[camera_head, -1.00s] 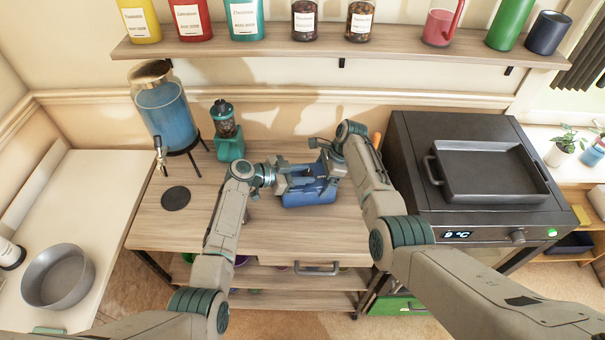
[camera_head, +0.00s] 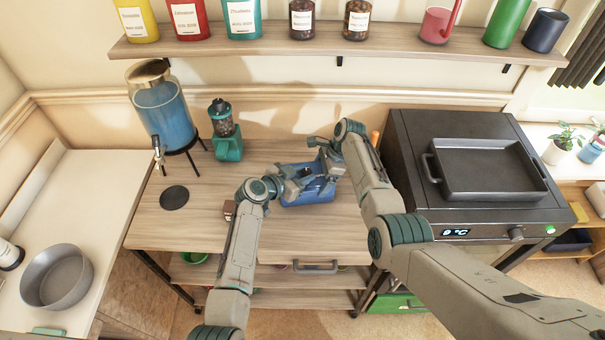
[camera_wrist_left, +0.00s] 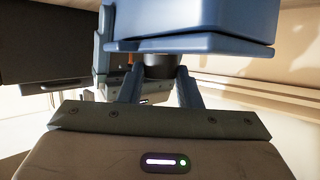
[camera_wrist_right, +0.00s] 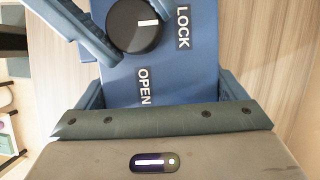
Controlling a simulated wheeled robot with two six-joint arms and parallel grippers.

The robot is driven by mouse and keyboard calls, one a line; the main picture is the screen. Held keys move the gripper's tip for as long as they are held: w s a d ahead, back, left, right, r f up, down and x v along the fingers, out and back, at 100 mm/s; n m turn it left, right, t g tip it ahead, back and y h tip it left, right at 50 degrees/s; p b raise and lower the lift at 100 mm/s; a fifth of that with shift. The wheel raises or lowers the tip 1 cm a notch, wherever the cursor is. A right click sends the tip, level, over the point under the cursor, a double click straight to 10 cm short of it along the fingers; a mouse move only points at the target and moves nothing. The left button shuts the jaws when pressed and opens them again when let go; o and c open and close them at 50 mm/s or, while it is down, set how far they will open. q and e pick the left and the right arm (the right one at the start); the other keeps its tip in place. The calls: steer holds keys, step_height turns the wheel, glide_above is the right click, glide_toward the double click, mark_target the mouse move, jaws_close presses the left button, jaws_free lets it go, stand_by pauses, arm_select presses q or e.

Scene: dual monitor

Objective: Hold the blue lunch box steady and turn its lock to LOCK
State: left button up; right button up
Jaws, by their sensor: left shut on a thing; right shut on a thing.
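The blue lunch box (camera_head: 318,194) stands on the wooden table. My right gripper (camera_wrist_right: 160,95) is shut on its body, a finger on either side. In the right wrist view the black round lock knob (camera_wrist_right: 124,38) sits on the box face, with the LOCK label (camera_wrist_right: 183,27) beside it and the OPEN label (camera_wrist_right: 145,87) below it. The knob's white mark points toward LOCK. My left gripper (camera_wrist_left: 160,82) is shut on the knob, which shows as a dark cylinder between its fingers in the left wrist view. In the head view the fingertips are partly hidden.
A blue drink dispenser (camera_head: 165,112) and a green grinder (camera_head: 226,140) stand at the back left of the table. A dark coaster (camera_head: 174,198) lies nearby. A black oven (camera_head: 398,150) is close on the right. The table's front is mostly clear.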

arm_select(q)
steer(key=o, duration=1)
steer(key=v, duration=1.2)
arm_select(e)
steer(key=o, duration=1)
